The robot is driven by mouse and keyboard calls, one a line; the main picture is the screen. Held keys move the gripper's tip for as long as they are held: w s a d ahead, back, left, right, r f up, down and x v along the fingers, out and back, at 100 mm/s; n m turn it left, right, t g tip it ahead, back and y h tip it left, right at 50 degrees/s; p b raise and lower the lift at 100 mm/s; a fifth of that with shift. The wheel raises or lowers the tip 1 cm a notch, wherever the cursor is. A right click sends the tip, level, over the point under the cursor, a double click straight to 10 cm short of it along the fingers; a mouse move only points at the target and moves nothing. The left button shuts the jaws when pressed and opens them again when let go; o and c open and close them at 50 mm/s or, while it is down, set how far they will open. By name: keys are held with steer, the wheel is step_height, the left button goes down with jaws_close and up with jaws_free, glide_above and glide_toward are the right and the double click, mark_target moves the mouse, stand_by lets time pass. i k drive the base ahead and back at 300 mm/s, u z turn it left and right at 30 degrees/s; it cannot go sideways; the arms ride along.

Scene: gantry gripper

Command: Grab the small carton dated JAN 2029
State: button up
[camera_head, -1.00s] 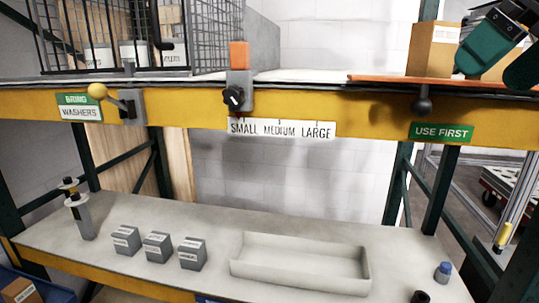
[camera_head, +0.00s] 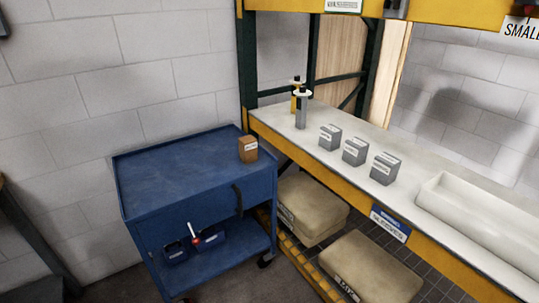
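A small brown carton (camera_head: 248,149) stands upright on the top of the blue cart (camera_head: 170,185), near its right edge. It has a white label, too small to read, so I cannot tell its date. My gripper is not in view. No other brown carton shows in this view.
Three grey labelled boxes (camera_head: 355,151) stand on the pale shelf (camera_head: 320,160), beside a long white tray (camera_head: 470,215). Upright dispensers (camera_head: 302,112) stand at the shelf's left end. Tan sacks (camera_head: 312,207) lie below. A red-handled item (camera_head: 195,238) is on the cart's lower shelf. Most of the cart top is clear.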

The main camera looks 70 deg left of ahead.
mark_target(248, 145)
steer(key=z, duration=0.35)
steer(key=k, duration=0.8)
steer(key=u, duration=0.85)
steer(key=i, duration=1)
steer(key=u, duration=1)
